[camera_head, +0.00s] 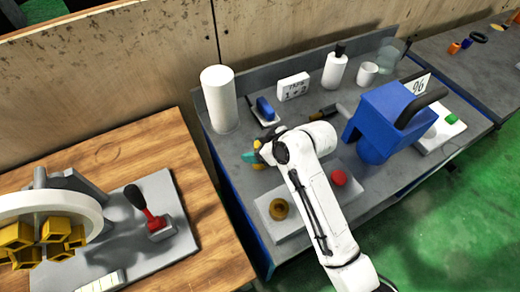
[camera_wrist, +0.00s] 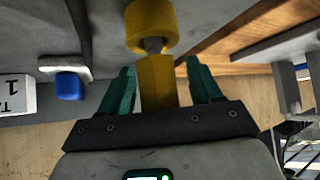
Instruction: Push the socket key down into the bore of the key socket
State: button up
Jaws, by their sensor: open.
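The socket key has a yellow block-shaped part (camera_wrist: 158,85) between my gripper's teal fingers in the wrist view, with a short grey stem (camera_wrist: 152,45) beyond it. My gripper (camera_wrist: 163,88) is open around this part, one finger on each side. In the head view my gripper (camera_head: 252,155) is at the left of the bench, with a bit of yellow showing at its fingers. A brass ring with a dark middle (camera_head: 278,209), which looks like the key socket, stands on a light grey plate. A yellow cylinder (camera_wrist: 150,20) lies beyond the stem; I cannot tell whether they touch.
A red knob (camera_head: 338,178) is on the same plate (camera_head: 264,222). Behind stand a white cylinder (camera_head: 219,100), a blue block on a base (camera_head: 265,108) and a sign (camera_head: 293,87). A large blue machine (camera_head: 385,120) is at right. A wooden table (camera_head: 205,235) adjoins at left.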

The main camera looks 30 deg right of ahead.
jog(key=c, duration=1.1)
jog(key=shift+r, duration=0.1)
